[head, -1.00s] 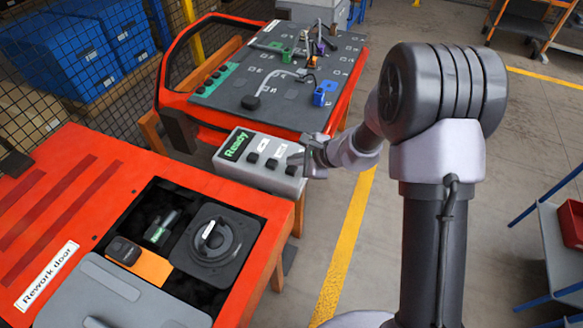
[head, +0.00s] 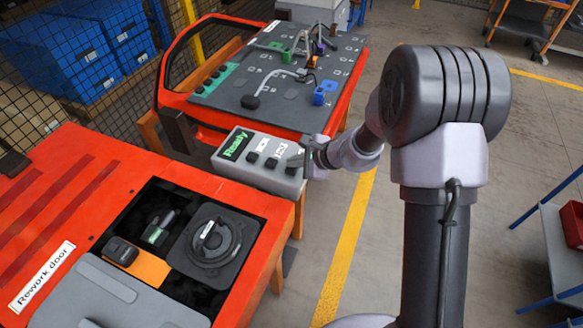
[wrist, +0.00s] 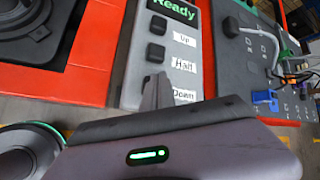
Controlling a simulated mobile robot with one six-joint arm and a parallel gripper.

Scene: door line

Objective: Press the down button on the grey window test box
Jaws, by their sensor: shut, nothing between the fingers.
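The grey window test box (head: 228,166) stands between the two red doors, with a green "Ready" display (head: 236,144) and a row of black buttons. In the wrist view, the Up button (wrist: 158,24) and the Halt button (wrist: 155,53) show clear beside their labels. The "Down" label (wrist: 184,96) is visible, but my fingers hide most or all of the button beside it. My gripper (wrist: 157,86) is shut and empty, its tips over the Down button's place; I cannot tell whether they touch. In the head view, my gripper (head: 297,159) is at the box's right end.
The rework door (head: 150,170) with its open bay lies in front on the left. Behind the box is another red door with a grey panel (head: 230,94) carrying clips and a cable. The floor right of the yellow line (head: 345,250) is clear up to a shelf rack.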

